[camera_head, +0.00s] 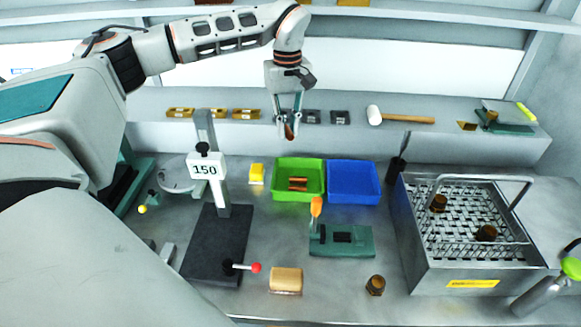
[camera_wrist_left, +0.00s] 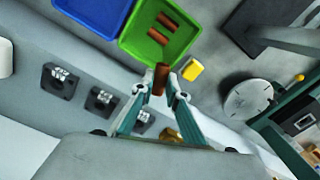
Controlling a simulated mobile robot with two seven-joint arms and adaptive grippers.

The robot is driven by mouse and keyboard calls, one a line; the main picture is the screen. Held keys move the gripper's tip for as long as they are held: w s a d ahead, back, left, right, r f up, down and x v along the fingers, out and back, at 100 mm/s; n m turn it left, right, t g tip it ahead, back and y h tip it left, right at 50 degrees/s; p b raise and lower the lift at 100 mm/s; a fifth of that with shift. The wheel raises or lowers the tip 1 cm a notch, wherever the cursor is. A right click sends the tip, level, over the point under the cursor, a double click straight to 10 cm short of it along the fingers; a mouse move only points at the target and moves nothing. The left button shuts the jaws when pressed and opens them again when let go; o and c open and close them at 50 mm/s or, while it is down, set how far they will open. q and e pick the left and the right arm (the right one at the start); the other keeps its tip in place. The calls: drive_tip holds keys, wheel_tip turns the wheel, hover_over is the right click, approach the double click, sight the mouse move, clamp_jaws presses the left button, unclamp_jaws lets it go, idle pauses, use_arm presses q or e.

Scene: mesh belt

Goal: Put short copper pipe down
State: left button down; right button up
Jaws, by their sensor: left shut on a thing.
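My left gripper (camera_head: 290,124) is shut on a short copper pipe (camera_head: 289,132). It holds the pipe in the air at the back of the bench, above and behind the green tray (camera_head: 279,188). In the left wrist view the held pipe (camera_wrist_left: 160,79) sits between the fingertips, and the green tray (camera_wrist_left: 190,40) lies beyond it. Two more copper pipes (camera_head: 298,184) lie side by side in the green tray. The blue tray (camera_head: 353,196) stands against its right side and looks empty. My right gripper is not in view.
A steel box with a mesh rack (camera_head: 408,260) stands at the right. A green fixture (camera_head: 358,247) with an orange-tipped lever stands in front of the trays. A mallet (camera_head: 400,118) lies on the back ledge.

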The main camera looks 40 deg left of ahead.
use_arm(q)
hover_over(288, 173)
wheel_tip(288, 173, down, 9)
drive_tip(key=shift+f, duration=0.15)
drive_tip(key=f, duration=0.3)
drive_tip(key=shift+s+d+f, duration=0.1)
drive_tip(key=shift+s+f, duration=0.1)
drive_tip(key=shift+w+f, duration=0.3)
drive_tip(key=shift+f, duration=0.05)
drive_tip(key=c, duration=2)
unclamp_jaws()
drive_tip(key=shift+s+r, duration=0.1)
drive_tip(key=shift+r, duration=0.05)
wheel_tip(288, 173, up, 12)
